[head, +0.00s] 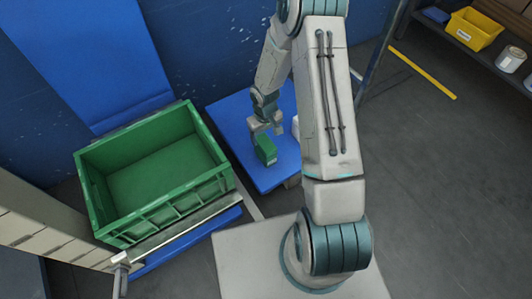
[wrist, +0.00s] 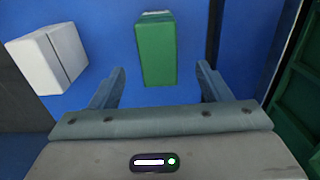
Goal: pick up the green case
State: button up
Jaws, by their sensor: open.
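The green case (head: 265,150) is a small upright block on the blue table (head: 237,125) in the head view. In the wrist view the green case (wrist: 157,52) lies ahead of my gripper (wrist: 161,82), centred between its two fingers. The fingers are apart, with the near end of the case close to the level of the fingertips. The case has a pale top end. In the head view my gripper (head: 266,128) hangs just above and behind the case, and its fingertips are hard to make out.
A white box (wrist: 47,60) stands left of the case in the wrist view, partly hidden by my arm in the head view. An empty green crate (head: 150,165) stands left of the table. A shelf at upper right holds a yellow bin (head: 474,30) and a white can (head: 511,59).

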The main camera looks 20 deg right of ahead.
aim_at(266, 143)
notch_tip(266, 143, down, 8)
jog(key=b, duration=0.3)
jog(key=shift+d+f+b, duration=0.1)
jog(key=shift+b, duration=0.25)
jog(key=c, duration=1.2)
